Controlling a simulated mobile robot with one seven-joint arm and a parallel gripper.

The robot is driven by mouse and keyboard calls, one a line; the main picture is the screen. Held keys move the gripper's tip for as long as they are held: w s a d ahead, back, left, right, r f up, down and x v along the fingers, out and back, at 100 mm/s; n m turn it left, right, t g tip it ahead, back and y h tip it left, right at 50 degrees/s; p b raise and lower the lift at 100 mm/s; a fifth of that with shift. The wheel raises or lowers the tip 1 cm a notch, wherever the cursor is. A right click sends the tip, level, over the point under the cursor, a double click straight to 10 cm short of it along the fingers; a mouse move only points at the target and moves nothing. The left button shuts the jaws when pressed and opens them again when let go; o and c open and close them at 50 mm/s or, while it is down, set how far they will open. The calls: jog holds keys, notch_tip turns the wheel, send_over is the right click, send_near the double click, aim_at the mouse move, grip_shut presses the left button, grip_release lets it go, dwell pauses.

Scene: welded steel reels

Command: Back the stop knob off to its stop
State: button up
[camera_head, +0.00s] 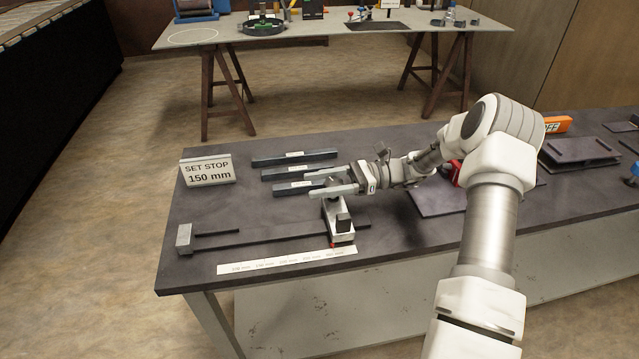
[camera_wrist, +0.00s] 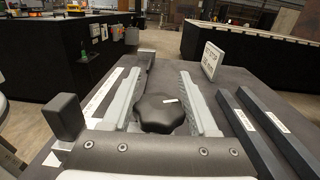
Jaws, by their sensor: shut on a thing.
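The stop knob (camera_wrist: 160,114) is black and lobed, with a white mark on top. It lies between the two grey fingers of my gripper (camera_wrist: 163,72) in the wrist view, close to the palm. In the head view my gripper (camera_head: 312,184) is over the far end of the pale sliding stop block (camera_head: 341,225), and the fingers mostly hide the knob. My gripper is shut on the knob. The block sits at the right part of a dark rail (camera_head: 268,240), with a metal end block (camera_head: 184,239) at the left. A red pointer (camera_head: 333,245) is beside the scale.
A white scale strip (camera_head: 288,261) lies along the bench's front. A sign (camera_head: 207,171) reads "SET STOP 150 mm". Three labelled dark bars (camera_head: 293,158) lie behind, the nearest close to my fingers. An orange object (camera_head: 557,124) and dark plates are at right.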

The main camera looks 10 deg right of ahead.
jog(key=o, duration=1.4)
jog(key=d, duration=0.7)
jog(key=shift+w+d, duration=0.15)
jog(key=shift+d, duration=0.1)
jog(key=shift+c, duration=0.2)
